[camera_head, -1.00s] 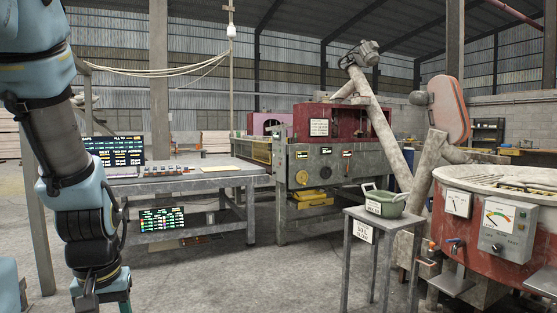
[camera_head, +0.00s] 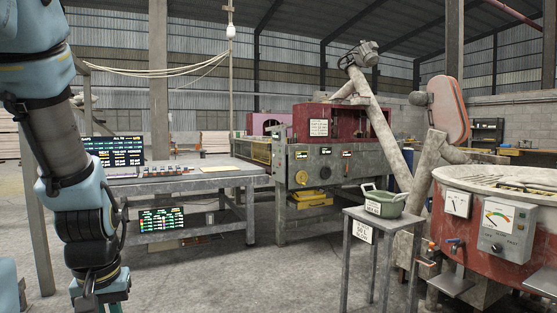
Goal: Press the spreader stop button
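The machine with a dark red hood (camera_head: 362,123) and a grey front panel (camera_head: 318,162) stands at the middle back; it may be the spreader. Its front carries a yellow round part (camera_head: 302,177), a dark round part (camera_head: 326,173) and small dark labels. I cannot tell which part, if any, is the stop button. My gripper (camera_head: 101,303) hangs down at the lower left, far from this machine. Its fingertips are cut off by the bottom edge, so its opening is unclear.
A grey table (camera_head: 210,181) with a screen (camera_head: 116,152) stands between my arm and the machine. A small stand (camera_head: 359,219) holds a green pot (camera_head: 384,203). A red round vat (camera_head: 480,207) with gauges is at right. The floor in the middle is clear.

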